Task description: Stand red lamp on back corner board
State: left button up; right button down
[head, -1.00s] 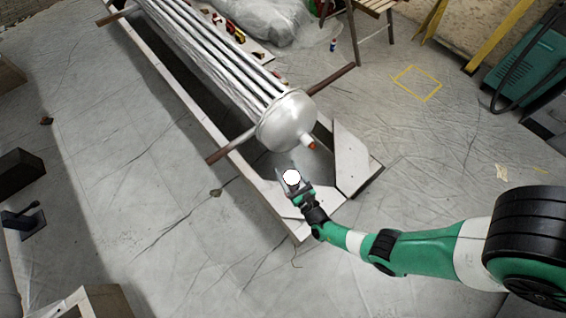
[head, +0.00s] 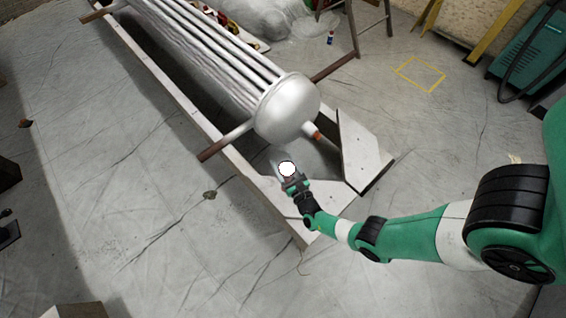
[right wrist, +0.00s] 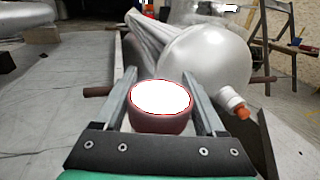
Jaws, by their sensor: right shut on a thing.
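The red lamp (right wrist: 160,118) has a dark red round body and a glowing white top; in the head view only its bright white disc (head: 286,169) stands out. My right gripper (head: 290,180) is shut on it, with one finger on each side in the right wrist view (right wrist: 160,92). The lamp looks upright, over the near end of the long frame; whether it touches anything beneath is unclear. Pale corner boards lie at that end: one (head: 362,150) right of the lamp, another (head: 328,194) beside the gripper. I cannot tell which is the back one. My left gripper is out of view.
A white tank (head: 290,108) with an orange-tipped nozzle (head: 316,135) lies in the long frame (head: 175,95), just beyond the lamp. Brown bars stick out at its sides. A stepladder (head: 372,25) and green machine (head: 530,55) stand behind. Floor at left is mostly clear.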

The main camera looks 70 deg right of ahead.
pick_arm(q)
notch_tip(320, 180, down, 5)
jog(key=b, duration=0.4)
pick_arm(e)
notch_tip(320, 180, down, 6)
jog(key=shift+w+r, duration=0.1)
jog(key=shift+r, duration=0.1)
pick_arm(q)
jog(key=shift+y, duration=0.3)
